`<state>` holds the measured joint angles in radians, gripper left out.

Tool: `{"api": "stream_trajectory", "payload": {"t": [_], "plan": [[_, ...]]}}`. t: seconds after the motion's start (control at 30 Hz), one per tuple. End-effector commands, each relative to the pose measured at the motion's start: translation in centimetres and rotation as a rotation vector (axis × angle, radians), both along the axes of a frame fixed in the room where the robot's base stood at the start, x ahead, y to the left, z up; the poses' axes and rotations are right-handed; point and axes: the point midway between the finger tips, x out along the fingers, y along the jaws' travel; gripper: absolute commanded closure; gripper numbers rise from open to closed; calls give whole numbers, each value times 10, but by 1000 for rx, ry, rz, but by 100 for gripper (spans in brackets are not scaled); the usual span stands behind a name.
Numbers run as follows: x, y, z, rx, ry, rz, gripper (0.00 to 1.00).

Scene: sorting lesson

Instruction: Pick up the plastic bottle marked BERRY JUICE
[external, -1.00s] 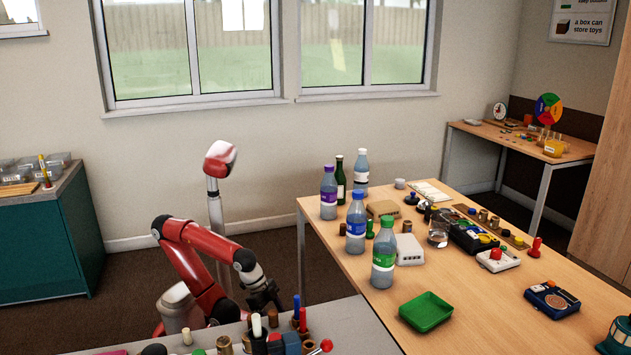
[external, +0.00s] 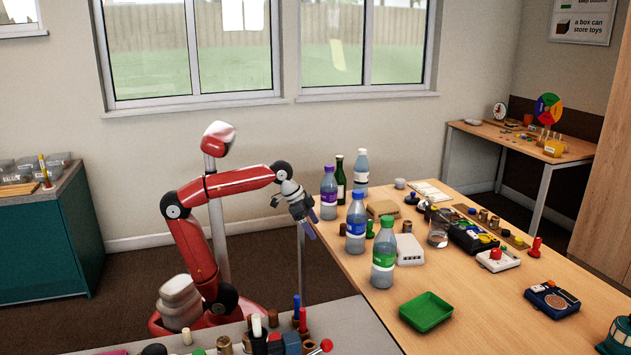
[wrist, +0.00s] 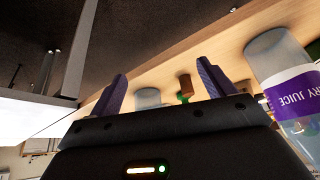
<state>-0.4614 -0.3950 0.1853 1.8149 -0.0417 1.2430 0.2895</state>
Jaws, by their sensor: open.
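The berry juice bottle (external: 328,193), clear with a purple cap and purple-and-white label, stands upright near the table's left edge. In the wrist view its label (wrist: 292,97), reading "RY JUICE", shows upside down at the right edge, partly cut off. My gripper (external: 310,228) is open and empty, just left of the bottle by the table edge, pointing downward. In the wrist view the two purple fingers of my gripper (wrist: 163,75) are spread apart, and the bottle lies outside them to the right.
A dark green bottle (external: 341,182) and a clear bottle (external: 361,168) stand behind. A green tray (external: 426,312) lies in front. The table's left edge (external: 340,262) is close to my gripper.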

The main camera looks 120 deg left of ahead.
Motion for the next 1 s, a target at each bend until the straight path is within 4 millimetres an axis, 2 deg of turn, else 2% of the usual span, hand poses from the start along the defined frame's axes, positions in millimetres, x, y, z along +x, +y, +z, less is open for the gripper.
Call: {"api": "stream_trajectory", "payload": {"t": [0.03,0.1,0.13,0.2,0.4,0.57,1.0], "plan": [[-11,39,46,14,7,72,18],[-28,76,80,29,19,136,18],[-35,88,92,35,23,157,18],[-47,109,114,34,8,193,18],[-58,134,146,20,-70,220,18],[-55,140,142,18,-86,219,18],[-30,161,93,18,-85,219,18]]}}
